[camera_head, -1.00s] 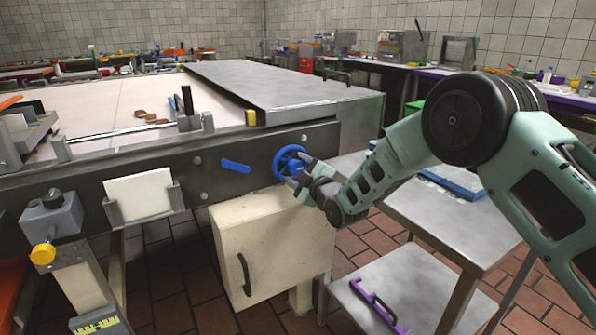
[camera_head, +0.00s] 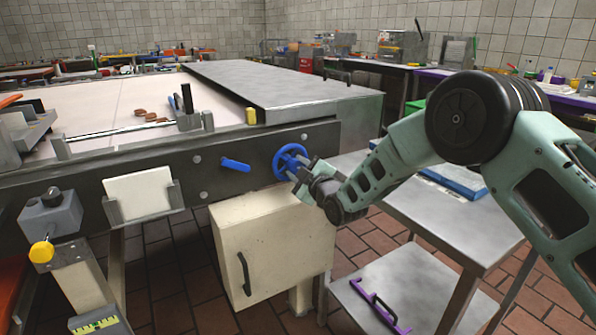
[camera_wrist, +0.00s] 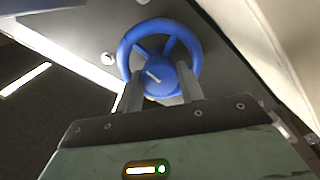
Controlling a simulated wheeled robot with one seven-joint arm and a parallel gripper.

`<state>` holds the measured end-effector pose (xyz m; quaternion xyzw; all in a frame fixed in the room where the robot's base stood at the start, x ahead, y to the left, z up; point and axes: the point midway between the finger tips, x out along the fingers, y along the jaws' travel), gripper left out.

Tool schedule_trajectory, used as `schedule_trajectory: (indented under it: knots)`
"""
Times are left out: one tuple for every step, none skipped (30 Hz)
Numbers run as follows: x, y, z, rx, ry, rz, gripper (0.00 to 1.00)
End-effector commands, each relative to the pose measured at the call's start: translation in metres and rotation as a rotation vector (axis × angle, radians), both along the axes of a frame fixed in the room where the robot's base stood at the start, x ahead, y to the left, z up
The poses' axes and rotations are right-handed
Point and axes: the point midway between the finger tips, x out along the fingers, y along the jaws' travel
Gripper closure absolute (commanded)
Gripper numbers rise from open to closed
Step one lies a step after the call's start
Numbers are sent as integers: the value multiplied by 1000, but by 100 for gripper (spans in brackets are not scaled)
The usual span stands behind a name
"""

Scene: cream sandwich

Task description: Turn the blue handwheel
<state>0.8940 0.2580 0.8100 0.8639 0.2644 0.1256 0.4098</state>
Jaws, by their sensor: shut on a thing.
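The blue handwheel (camera_head: 290,161) is mounted on the dark side rail of the machine in the head view. It also shows in the wrist view (camera_wrist: 190,43), with a round rim, spokes and a hub that has a pale mark. My gripper (camera_head: 301,174) is at the wheel's lower right side in the head view. In the wrist view its two fingers (camera_wrist: 160,92) reach to the lower part of the wheel, one on each side of the hub, and are shut on it. The exact contact is partly hidden.
A blue lever (camera_head: 236,165) sits on the rail left of the wheel. A cream cabinet (camera_head: 262,250) with a dark handle stands below. A metal trolley (camera_head: 445,225) stands to the right, under my arm. A white card (camera_head: 138,195) sits in a holder at the left.

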Motion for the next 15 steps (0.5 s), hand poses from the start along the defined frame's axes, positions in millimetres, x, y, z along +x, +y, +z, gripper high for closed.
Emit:
schedule_trajectory:
  knots:
    - [0, -1, -2, 25, 18, -1, 85]
    - [0, -1, -2, 42, 29, -1, 85]
    - [0, -1, -3, 67, 46, -1, 85]
    - [0, -1, -3, 87, 59, -1, 85]
    - [0, -1, -3, 107, 73, -1, 85]
    - [0, -1, -3, 137, 93, -1, 85]
    - [0, -1, -3, 161, 110, -1, 85]
    - [0, -1, -3, 184, 126, -1, 85]
    - [0, -1, -3, 215, 147, -1, 85]
    - [0, -1, -3, 239, 163, -1, 85]
    - [0, -1, -3, 263, 179, -1, 85]
    - [0, -1, -3, 295, 200, -1, 85]
    - [0, -1, -3, 319, 216, -1, 85]
    - [0, -1, -3, 343, 232, -2, 85]
    - [0, -1, -3, 374, 253, -2, 85]
